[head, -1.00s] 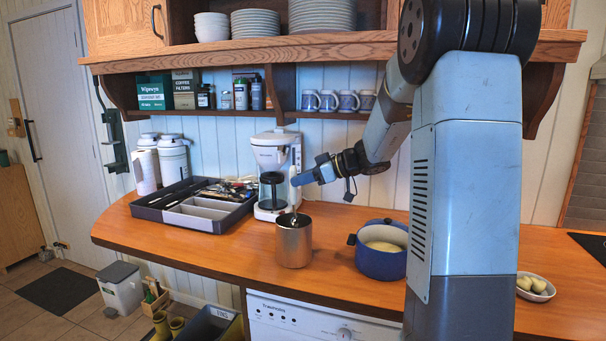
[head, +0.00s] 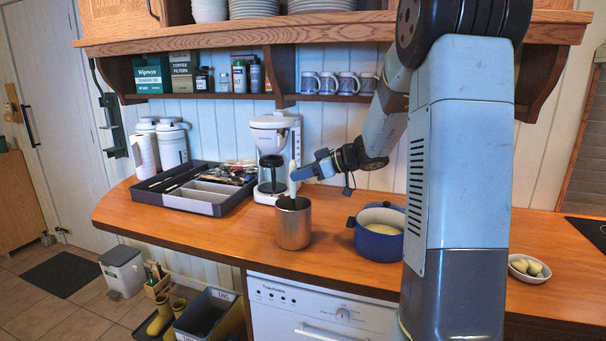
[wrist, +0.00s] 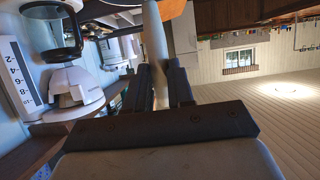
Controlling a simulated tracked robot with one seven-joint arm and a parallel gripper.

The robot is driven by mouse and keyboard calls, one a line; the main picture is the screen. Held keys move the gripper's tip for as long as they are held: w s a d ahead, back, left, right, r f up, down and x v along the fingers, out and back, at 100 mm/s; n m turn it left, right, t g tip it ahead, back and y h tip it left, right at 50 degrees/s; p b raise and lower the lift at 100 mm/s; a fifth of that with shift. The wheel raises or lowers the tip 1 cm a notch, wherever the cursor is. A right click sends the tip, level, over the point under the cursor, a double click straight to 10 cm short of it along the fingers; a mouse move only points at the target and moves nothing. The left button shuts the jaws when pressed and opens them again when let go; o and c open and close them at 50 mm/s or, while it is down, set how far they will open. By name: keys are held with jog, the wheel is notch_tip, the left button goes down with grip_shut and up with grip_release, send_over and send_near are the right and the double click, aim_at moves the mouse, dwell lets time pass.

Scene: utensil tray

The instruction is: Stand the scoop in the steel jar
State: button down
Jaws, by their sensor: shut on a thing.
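The steel jar (head: 293,228) stands upright on the wooden counter, left of the blue pot. My gripper (head: 298,174) is a little above the jar's mouth, reaching in from the right. It is shut on the pale handle of the scoop (head: 293,184), which is held nearly upright. The scoop's lower end is inside the jar's mouth and hidden by the wall; whether it touches the bottom cannot be seen. In the wrist view the pale handle (wrist: 153,40) runs between the two dark fingers (wrist: 160,88).
A utensil tray (head: 195,207) with mixed utensils lies to the left. A white coffee maker (head: 270,135) stands behind the jar. The blue pot (head: 380,240) is to the right, with a small dish (head: 530,275) farther right.

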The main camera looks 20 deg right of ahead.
jog(key=c, duration=0.9)
grip_release()
jog(key=v, duration=1.4)
jog(key=shift+f, duration=0.15)
jog(key=shift+a, duration=0.1)
jog(key=s+a+m+g+h, duration=0.4)
jog(key=s+a, duration=0.8)
jog(key=s, duration=0.1)
jog(key=s+f+m+t+h, duration=0.2)
jog(key=s+m+h, duration=0.5)
jog(key=s, duration=0.8)
